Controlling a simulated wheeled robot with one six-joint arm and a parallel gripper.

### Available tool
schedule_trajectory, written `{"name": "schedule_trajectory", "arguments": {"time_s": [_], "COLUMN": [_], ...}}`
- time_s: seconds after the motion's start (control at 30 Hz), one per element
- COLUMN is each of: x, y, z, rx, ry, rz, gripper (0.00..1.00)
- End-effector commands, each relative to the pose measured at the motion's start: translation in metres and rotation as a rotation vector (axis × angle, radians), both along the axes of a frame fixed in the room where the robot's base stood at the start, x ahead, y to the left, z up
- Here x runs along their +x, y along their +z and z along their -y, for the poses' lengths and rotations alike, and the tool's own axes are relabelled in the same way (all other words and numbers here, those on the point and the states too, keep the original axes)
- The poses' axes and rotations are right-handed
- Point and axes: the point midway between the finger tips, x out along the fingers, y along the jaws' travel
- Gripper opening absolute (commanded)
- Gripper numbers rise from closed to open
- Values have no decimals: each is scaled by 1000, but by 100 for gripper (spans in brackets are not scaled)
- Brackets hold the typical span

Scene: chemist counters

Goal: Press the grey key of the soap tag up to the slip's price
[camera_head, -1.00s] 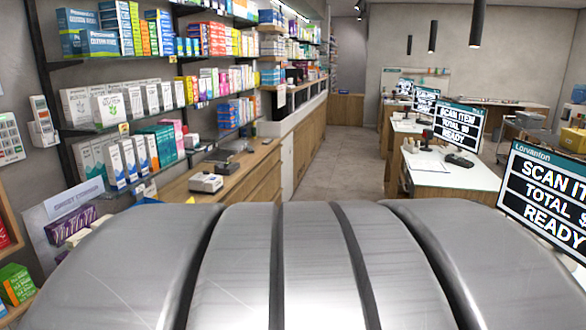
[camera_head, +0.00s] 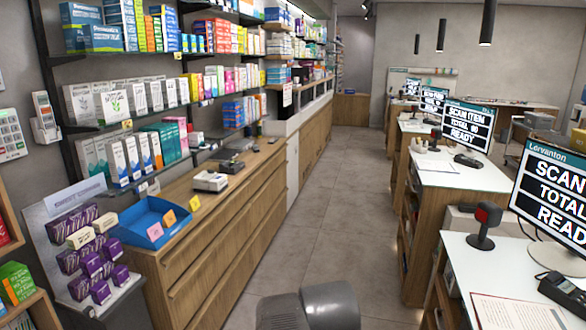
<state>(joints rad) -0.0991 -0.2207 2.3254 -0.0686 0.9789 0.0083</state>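I cannot pick out the soap tag or its grey key for sure. A blue tray (camera_head: 152,207) stands on the wooden counter at left. A white keypad panel (camera_head: 12,134) and a white handset-like device (camera_head: 45,118) are on the left wall. Small price labels show on the shelf edges, also unreadable. A grey rounded part of my arm shows at the bottom; my gripper's fingers are not visible.
The wooden counter (camera_head: 215,233) runs back along the left, with shelves of boxes above. A stand of purple packets (camera_head: 90,262) is at lower left. Checkout desks with screens line the right, the nearest screen (camera_head: 556,190) reading "SCAN". The grey floor (camera_head: 325,185) between is clear.

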Motion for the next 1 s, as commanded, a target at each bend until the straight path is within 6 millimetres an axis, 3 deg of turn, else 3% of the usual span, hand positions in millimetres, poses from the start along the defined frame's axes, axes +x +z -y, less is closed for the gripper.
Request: {"name": "schedule_trajectory", "arguments": {"time_s": [0.03,0.43,1.0], "x": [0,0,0], "y": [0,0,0], "z": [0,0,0], "rx": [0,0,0], "ry": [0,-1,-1], "rz": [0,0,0], "gripper": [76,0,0]}}
